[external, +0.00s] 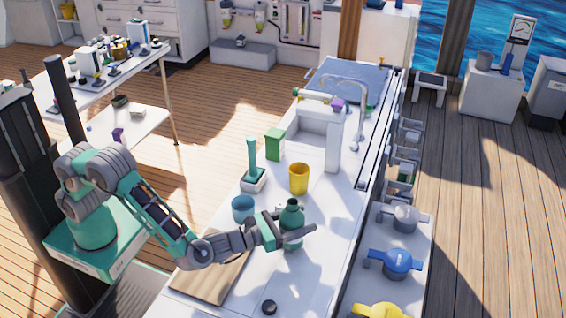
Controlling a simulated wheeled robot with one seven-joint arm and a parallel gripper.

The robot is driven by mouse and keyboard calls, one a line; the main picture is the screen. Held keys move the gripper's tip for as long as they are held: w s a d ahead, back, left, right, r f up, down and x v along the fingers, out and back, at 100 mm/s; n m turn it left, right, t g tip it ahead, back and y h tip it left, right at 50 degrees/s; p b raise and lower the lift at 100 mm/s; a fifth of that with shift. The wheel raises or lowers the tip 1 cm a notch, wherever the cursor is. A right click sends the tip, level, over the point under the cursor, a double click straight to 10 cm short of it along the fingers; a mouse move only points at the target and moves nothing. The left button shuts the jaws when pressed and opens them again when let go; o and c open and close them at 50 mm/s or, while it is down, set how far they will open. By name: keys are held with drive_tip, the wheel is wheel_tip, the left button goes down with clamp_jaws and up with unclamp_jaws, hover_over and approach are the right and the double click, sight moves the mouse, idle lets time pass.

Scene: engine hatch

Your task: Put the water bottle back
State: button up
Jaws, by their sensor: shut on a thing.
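A green water bottle (292,218) stands upright at the white counter, near its right side. My gripper (291,236) is at the bottle's body, with its fingers around it, shut on it. The fingers hide part of the bottle's middle. I cannot tell whether its base touches the counter. A small dark round thing (269,307), perhaps a cap, lies on the counter in front.
A blue cup (243,208), a yellow cup (299,179), a green box (275,144) and a teal-handled tool in a stand (254,165) are behind the bottle. A wooden board (208,278) lies front left. A sink (318,127) is farther back. The counter right of the bottle is clear.

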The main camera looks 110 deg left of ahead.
drive_tip(key=shift+f, duration=0.8)
drive_tip(key=shift+f, duration=0.15)
drive_tip(key=o, duration=1.7)
drive_tip(key=shift+r, duration=0.2)
drive_tip(key=v, duration=1.2)
